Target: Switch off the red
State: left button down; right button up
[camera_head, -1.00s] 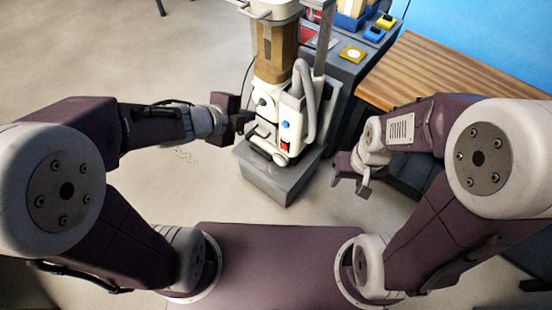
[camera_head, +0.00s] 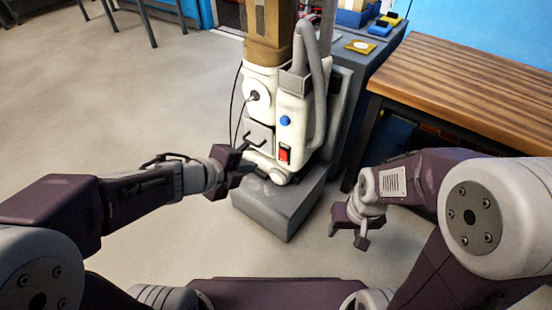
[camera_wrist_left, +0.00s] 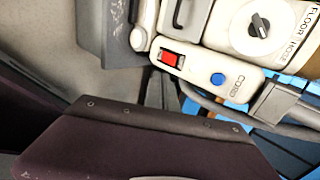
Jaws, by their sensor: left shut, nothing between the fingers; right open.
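The red switch (camera_head: 285,155) is a small rocker low on the front of a white upright machine (camera_head: 290,105). It also shows in the left wrist view (camera_wrist_left: 169,58), set in a dark frame on the white panel. A blue round button (camera_head: 285,120) sits above it in the head view. My left gripper (camera_head: 248,166) is shut and empty, left of the switch and slightly lower in the picture. I see no contact with the switch. My right gripper (camera_head: 348,236) is open and empty, to the right of the machine's base and lower in the picture.
The machine stands on a grey block (camera_head: 280,208). A dial (camera_head: 257,96) and a dark handle (camera_head: 258,138) are on its front, left of the switch. A wooden table (camera_head: 470,85) is at the right. Open floor lies to the left.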

pick_arm(q)
jog(key=p, duration=0.9)
send_near(282, 154)
notch_tip(282, 154, down, 2)
jog(key=s, duration=0.1)
jog(key=w+b, duration=0.1)
jog(key=w+d+f+b, duration=0.2)
jog(key=w, duration=0.1)
jog(key=shift+d, duration=0.2)
jog(key=shift+w+d+r, duration=0.1)
jog(key=shift+w+d, duration=0.1)
jog(key=shift+w, duration=0.1)
